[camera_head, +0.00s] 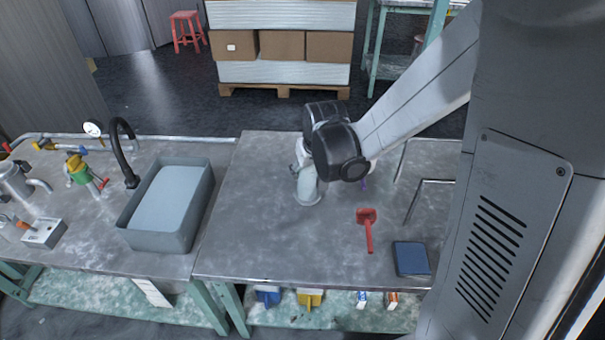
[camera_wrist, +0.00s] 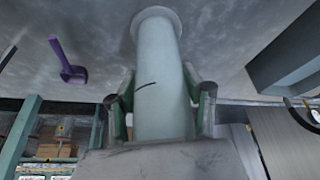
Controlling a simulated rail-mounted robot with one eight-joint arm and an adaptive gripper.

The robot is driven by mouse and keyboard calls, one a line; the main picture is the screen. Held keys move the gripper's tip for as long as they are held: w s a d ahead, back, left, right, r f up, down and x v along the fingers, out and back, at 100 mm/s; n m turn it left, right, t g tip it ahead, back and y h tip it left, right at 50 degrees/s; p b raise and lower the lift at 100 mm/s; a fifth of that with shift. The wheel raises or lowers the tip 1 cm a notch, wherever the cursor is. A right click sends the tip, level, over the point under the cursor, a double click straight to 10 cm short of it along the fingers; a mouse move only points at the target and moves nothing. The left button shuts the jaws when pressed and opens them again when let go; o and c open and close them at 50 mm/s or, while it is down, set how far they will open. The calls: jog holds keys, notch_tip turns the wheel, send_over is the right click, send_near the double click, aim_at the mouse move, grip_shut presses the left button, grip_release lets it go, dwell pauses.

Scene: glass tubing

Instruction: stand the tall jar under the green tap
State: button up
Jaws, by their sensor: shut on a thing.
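The tall jar (camera_head: 307,190) is pale grey-green and upright, with a flared foot, over the middle table, its upper part hidden by my wrist. In the wrist view, the jar (camera_wrist: 160,55) stands between the two fingers of my gripper (camera_wrist: 161,98), which is shut on its body. The foot is at or very near the tabletop; I cannot tell if it touches. A short dark line marks its side. The green tap (camera_head: 82,178), with yellow and red parts, is at the far left, beyond the basin and well away from the jar.
A grey basin (camera_head: 204,206) and a black curved spout (camera_head: 121,140) lie between jar and tap. A small box (camera_head: 44,233) stands left.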

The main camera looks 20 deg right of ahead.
aim_at(308, 182)
jog(key=shift+f+b, duration=0.55)
jog(key=shift+f, duration=1.45)
jog(key=shift+f, duration=0.2)
jog(key=o, duration=1.2)
